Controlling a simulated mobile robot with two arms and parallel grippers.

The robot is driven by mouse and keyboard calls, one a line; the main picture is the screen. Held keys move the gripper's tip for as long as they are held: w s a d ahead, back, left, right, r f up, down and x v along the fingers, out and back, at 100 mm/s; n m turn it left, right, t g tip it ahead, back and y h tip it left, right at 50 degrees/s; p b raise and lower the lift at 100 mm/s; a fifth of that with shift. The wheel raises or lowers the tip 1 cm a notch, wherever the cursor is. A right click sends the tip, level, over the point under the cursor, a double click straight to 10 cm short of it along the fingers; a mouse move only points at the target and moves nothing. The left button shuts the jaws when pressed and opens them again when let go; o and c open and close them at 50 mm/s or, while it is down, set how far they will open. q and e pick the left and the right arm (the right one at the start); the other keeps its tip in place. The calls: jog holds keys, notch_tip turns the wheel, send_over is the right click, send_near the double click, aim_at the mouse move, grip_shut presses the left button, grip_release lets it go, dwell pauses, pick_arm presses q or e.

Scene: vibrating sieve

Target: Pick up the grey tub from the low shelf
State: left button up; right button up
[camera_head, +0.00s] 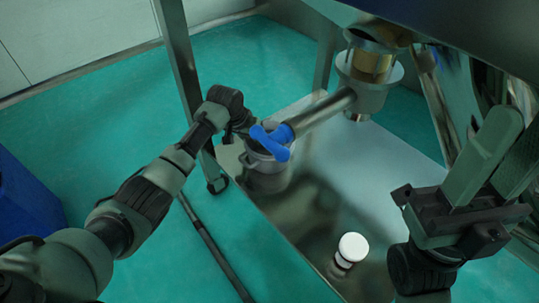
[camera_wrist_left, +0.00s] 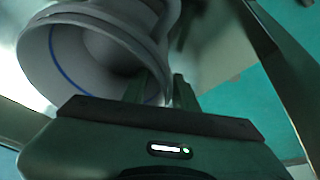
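The grey tub (camera_head: 268,179) stands on the low metal shelf (camera_head: 300,215), below the pipe outlet with the blue valve handle (camera_head: 270,142), which hides part of it. My left gripper (camera_head: 243,132) is at the tub's far left rim, partly hidden. In the left wrist view the tub (camera_wrist_left: 85,60) shows its open mouth and a blue line inside. The left fingers (camera_wrist_left: 160,92) are apart, one inside the mouth and one outside the wall. My right gripper (camera_head: 497,160) is raised at the right, fingers apart and empty.
A white-capped jar (camera_head: 350,250) stands on the shelf toward the front. The metal pipe (camera_head: 320,113) and sieve outlet (camera_head: 368,75) hang over the shelf. A frame leg (camera_head: 180,65) rises by my left arm. A blue bin (camera_head: 25,200) is at the left.

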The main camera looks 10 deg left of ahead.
pick_arm(q)
jog(key=shift+w+f, duration=0.1)
jog(key=shift+f, duration=0.15)
jog(key=shift+c, duration=0.3)
grip_shut()
dwell(1.0)
